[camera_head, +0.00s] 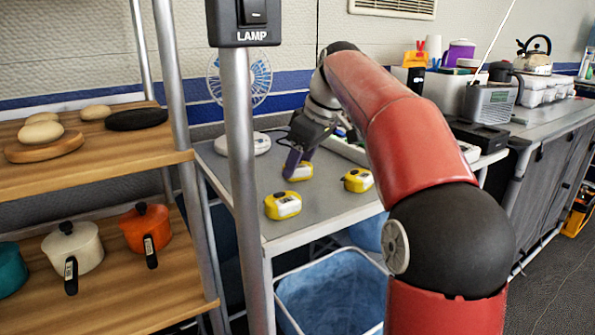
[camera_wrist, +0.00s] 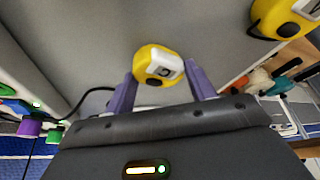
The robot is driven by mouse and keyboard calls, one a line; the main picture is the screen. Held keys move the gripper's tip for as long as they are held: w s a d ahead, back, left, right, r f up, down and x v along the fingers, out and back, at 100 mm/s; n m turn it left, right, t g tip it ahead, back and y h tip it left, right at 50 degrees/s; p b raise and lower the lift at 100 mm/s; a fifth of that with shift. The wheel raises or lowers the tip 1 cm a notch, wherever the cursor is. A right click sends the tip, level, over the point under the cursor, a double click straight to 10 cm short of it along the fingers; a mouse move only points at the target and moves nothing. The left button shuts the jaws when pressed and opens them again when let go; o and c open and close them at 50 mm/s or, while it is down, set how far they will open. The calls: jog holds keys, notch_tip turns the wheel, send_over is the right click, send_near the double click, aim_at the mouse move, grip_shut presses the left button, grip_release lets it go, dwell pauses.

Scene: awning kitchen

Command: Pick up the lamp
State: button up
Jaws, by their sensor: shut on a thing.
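Several small yellow-and-white lamps are on the grey table. My gripper (camera_head: 296,162) reaches down over the table and is shut on the back lamp (camera_head: 301,173). In the wrist view, that lamp (camera_wrist: 158,66) sits between the two purple fingers of my gripper (camera_wrist: 161,80). It is at or very near the tabletop; I cannot tell whether it is lifted. A second lamp (camera_head: 283,205) lies nearer the front edge, and a third lamp (camera_head: 358,180) lies to the right.
A metal post with a switch labelled LAMP (camera_head: 252,20) stands in front of the table (camera_head: 325,212). A round white device (camera_head: 256,144) lies at the back left. Wooden shelves (camera_head: 100,155) with pots are on the left. A blue-lined basket (camera_head: 330,295) is below.

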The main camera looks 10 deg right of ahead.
aim_at(300, 165)
notch_tip(300, 165, up, 10)
jog(key=p, duration=0.4)
dwell(0.5)
